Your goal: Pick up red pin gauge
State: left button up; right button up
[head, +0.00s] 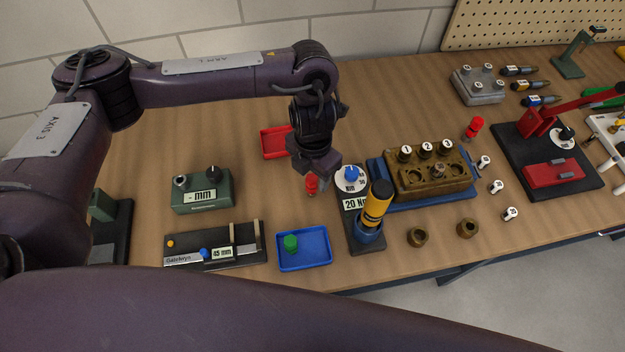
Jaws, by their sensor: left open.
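A small red piece, which looks like the red pin gauge (312,184), stands on the wooden table just under my left gripper (317,168). My left gripper points down and is open. Its fingertips are close to the red piece's top; I cannot tell whether they touch it or surround it. A red tray (274,154) lies behind and left of the gripper. A green piece (290,242) sits in a blue tray (318,260) nearer the front edge. My right gripper is not in view.
The 20 N fixture (366,240) with its yellow-black driver (376,204) stands close to the right of my left gripper. A brown block (432,185) lies beyond it. Another red piece (474,128) stands farther right. A green mm box (202,192) is left.

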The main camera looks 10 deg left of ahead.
aim_at(312, 178)
pick_arm(q)
jog(key=shift+f, duration=0.4)
jog(key=f, duration=0.3)
jog(key=shift+w+a+f, duration=0.2)
jog(key=shift+w+f, duration=0.05)
jog(key=shift+f, duration=0.55)
jog(key=c, duration=0.9)
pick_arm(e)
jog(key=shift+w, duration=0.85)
